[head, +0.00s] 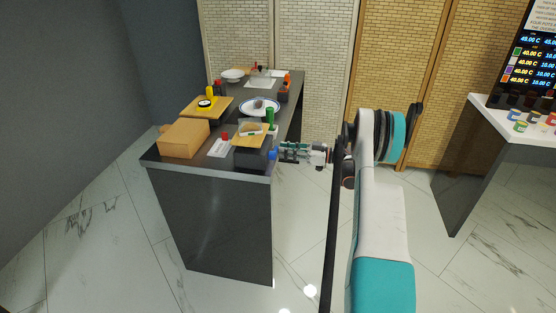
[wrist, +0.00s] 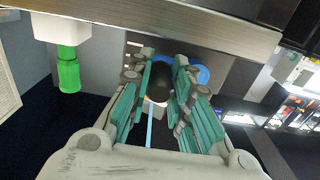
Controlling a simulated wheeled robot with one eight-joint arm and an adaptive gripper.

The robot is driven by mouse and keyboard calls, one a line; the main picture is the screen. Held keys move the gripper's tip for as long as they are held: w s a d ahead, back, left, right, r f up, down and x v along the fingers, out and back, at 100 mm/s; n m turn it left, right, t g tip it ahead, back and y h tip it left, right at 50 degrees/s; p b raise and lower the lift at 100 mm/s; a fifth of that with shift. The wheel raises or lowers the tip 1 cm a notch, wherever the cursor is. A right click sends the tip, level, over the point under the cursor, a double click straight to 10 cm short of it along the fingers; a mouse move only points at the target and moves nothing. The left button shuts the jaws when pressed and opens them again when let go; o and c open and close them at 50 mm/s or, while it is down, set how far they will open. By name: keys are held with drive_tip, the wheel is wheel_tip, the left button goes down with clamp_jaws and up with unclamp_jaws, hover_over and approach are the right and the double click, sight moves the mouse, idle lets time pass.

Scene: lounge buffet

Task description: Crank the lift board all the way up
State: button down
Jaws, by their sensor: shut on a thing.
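A small lift with a wooden board (head: 241,142) on top of a dark box stands at the near right corner of the dark counter. A pale item lies on the board. A blue crank part (head: 272,154) sticks out at the right side of the box; it also shows in the wrist view (wrist: 202,74), partly behind my fingers. My gripper (head: 281,152) reaches in from the right at the crank. In the wrist view its teal fingers (wrist: 162,92) close around a dark, rounded crank handle, mostly hidden between them.
The counter (head: 210,215) also bears a cardboard-coloured box (head: 185,138), a board with a yellow bottle (head: 210,93), plates (head: 260,106) and a green bottle (head: 270,116). A white-topped table with cups (head: 520,128) stands at right. The floor between is clear.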

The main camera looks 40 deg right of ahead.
drive_tip(key=shift+s+a+r, duration=0.15)
drive_tip(key=shift+a+r, duration=0.05)
drive_tip(key=shift+r, duration=0.25)
drive_tip(key=shift+s+a+r, duration=0.1)
drive_tip(key=shift+a+r, duration=0.1)
drive_tip(key=shift+r, duration=0.25)
drive_tip(key=shift+f, duration=0.15)
